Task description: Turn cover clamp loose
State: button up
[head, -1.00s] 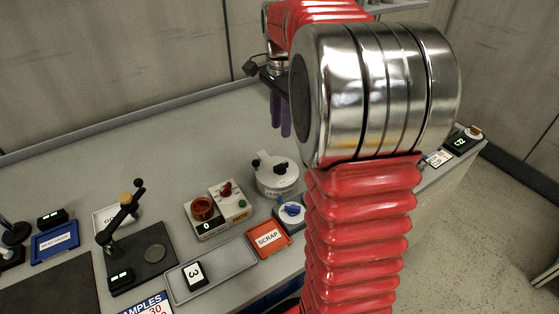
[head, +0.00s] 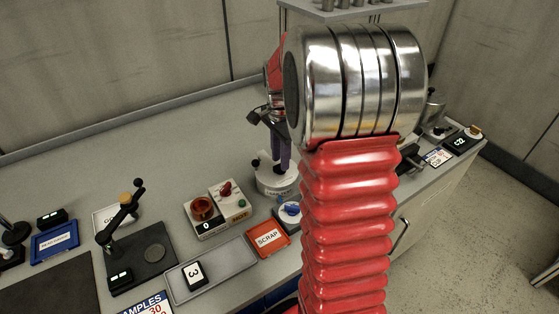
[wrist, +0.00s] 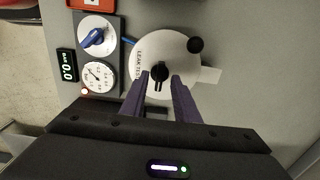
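The leak test pot (head: 268,186) is a white round vessel on the bench. Its white cover (wrist: 140,82) is seen from above in the wrist view, lettered "LEAK TEST". The black cover clamp (wrist: 159,70) is a small handle at the cover's middle. In the head view my fingers hide it. My gripper (wrist: 161,77) points down over the cover, its two purple fingers apart on either side of the clamp. Gaps show between the fingertips and the clamp. My gripper (head: 281,166) also shows in the head view, partly behind my arm. Whether the fingertips reach clamp height is unclear.
A black ball knob (wrist: 195,45) stands at the cover's edge. A panel with a blue valve handle (wrist: 95,38), a dial gauge (wrist: 99,76) and a display (wrist: 67,65) is beside the pot. A control box (head: 218,208) and orange SCRAP tray (head: 268,239) are near.

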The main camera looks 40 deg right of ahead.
jog(key=shift+f, duration=0.75)
jog(key=shift+c, duration=0.4)
grip_shut()
jog(key=shift+a, duration=0.2)
jog(key=shift+d, duration=0.15)
